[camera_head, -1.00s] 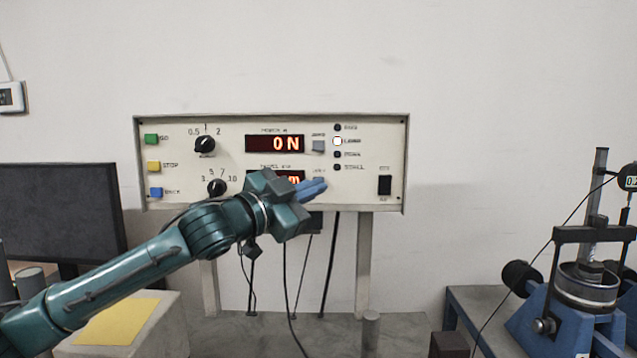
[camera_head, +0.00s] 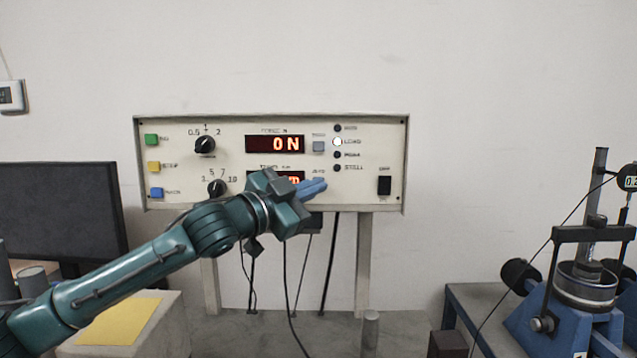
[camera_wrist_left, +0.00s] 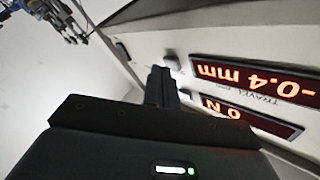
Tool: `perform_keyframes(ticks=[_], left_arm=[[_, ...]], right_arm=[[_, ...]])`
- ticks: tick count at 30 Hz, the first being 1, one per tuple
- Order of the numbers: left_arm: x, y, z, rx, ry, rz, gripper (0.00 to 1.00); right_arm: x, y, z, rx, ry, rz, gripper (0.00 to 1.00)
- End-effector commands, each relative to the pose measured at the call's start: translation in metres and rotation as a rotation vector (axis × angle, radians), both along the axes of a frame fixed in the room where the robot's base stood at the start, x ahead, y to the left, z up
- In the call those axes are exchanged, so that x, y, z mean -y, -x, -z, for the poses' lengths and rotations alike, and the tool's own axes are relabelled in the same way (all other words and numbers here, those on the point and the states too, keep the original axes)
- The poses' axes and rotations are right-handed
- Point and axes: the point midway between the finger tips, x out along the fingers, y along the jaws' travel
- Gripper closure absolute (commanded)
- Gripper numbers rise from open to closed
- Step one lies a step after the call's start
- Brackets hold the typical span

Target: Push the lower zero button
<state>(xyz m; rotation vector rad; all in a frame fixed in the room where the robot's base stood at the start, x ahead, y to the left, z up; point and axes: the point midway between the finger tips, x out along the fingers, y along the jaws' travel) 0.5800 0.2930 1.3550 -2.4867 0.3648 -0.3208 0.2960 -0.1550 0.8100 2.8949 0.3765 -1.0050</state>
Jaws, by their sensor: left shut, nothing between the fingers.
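The gripper is shut and empty, with blue fingers pointing at the panel. In the left wrist view the fingertips (camera_wrist_left: 160,72) lie close to the button (camera_wrist_left: 172,62); contact cannot be told. The travel display there reads -0.4 mm (camera_wrist_left: 255,82). The upper zero button (camera_head: 318,146) sits above. My right gripper is not in view.
Knobs (camera_head: 205,145) and green, yellow and blue buttons (camera_head: 152,166) are on the panel's left. A black switch (camera_head: 385,185) is at its right. Cables hang below. A monitor (camera_head: 60,210) stands left, a blue test rig (camera_head: 580,290) right.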

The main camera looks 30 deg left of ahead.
Motion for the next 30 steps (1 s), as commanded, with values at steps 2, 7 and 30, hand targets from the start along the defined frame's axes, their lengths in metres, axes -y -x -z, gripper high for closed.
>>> perform_keyframes(ticks=[2,7,30], left_arm=[[0.000,-0.001,0.000,0.000,0.001,0.000,1.00],[-0.001,-0.003,0.000,-0.001,0.001,0.000,1.00],[0.003,0.007,0.002,0.000,-0.001,-0.001,1.00]], right_arm=[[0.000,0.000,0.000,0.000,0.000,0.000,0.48],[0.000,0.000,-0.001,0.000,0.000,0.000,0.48],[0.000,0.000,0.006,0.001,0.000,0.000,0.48]])
